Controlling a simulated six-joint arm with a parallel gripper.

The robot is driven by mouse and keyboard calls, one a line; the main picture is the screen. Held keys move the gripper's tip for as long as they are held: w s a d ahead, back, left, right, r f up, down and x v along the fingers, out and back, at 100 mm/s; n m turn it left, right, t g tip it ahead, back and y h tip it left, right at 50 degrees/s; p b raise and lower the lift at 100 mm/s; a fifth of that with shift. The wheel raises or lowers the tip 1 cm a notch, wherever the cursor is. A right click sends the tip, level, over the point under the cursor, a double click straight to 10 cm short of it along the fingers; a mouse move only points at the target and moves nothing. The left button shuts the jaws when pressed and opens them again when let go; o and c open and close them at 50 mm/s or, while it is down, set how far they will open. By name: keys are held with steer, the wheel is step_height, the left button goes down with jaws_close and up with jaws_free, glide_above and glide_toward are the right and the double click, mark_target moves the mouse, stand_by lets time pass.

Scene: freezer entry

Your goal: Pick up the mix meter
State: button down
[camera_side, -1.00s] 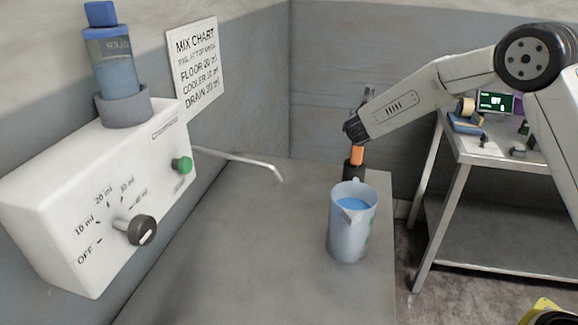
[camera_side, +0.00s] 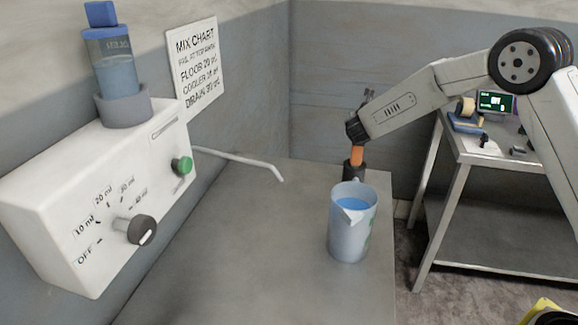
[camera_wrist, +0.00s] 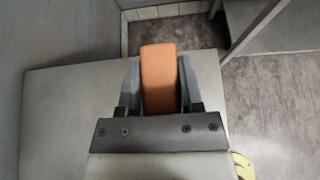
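The likely mix meter is an orange-bodied piece (camera_side: 357,156) upright at the back of the grey table, its lower end in or joined to a black part (camera_side: 353,173); I cannot tell which. In the wrist view its orange body (camera_wrist: 159,78) lies between my two grey fingers. My gripper (camera_side: 357,140) is above it, pointing down in the side view. The fingers flank the orange body closely. Whether they press on it or leave a small gap is not clear.
A jug (camera_side: 350,230) of blue liquid stands in front of my gripper. A white dispenser (camera_side: 95,200) with a dial and green button is at left, its spout (camera_side: 240,157) reaching over the table (camera_side: 255,255). A metal side table (camera_side: 500,152) stands at right.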

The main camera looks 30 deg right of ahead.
steer(key=shift+r, duration=0.1)
stand_by(0.3)
steer(key=shift+r, duration=4.95)
